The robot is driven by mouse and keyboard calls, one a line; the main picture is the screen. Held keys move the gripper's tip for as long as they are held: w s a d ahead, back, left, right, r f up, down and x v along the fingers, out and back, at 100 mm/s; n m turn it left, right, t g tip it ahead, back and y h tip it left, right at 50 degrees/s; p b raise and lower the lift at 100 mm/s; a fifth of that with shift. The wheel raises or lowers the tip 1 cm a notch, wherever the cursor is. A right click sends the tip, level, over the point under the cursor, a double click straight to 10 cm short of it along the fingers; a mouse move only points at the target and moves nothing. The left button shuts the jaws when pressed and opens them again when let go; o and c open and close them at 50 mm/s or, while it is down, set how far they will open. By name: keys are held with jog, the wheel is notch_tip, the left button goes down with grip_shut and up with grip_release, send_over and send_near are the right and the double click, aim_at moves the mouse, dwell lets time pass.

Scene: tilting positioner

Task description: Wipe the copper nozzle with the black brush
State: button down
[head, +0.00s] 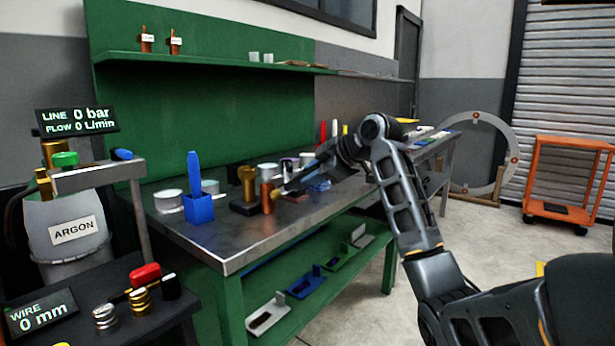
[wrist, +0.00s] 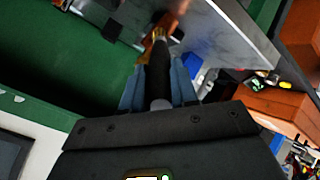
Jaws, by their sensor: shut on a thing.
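My gripper (head: 308,174) is shut on the black brush (wrist: 158,75), whose dark handle runs forward between my blue fingers in the wrist view. The brush ends in golden bristles (wrist: 159,34). The copper nozzle (head: 267,198) stands upright near the front of the steel bench in the head view. The bristles lie against or very close to the nozzle's right side there; I cannot tell whether they touch. In the wrist view the coppery nozzle (wrist: 181,12) shows just beyond the bristles, cut by the top edge.
A brass piece on a dark block (head: 246,204) stands just left of the nozzle. A blue holder (head: 199,209) and metal tins (head: 168,201) are farther left on the steel bench (head: 235,243). Several coloured items stand behind my gripper. An orange cart (head: 567,180) is at far right.

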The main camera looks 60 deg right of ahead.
jog(key=shift+w+a+p, duration=0.25)
jog(key=shift+a+p, duration=0.05)
jog(key=shift+a, duration=0.65)
jog(key=shift+w+a+p, duration=0.25)
jog(key=shift+a, duration=0.65)
jog(key=s+a, duration=0.1)
jog(key=s, duration=0.5)
jog(key=shift+a+p, duration=0.2)
jog(key=shift+p, duration=0.1)
jog(key=s, duration=0.2)
jog(key=shift+s+a, duration=0.35)
jog(key=shift+s, duration=0.05)
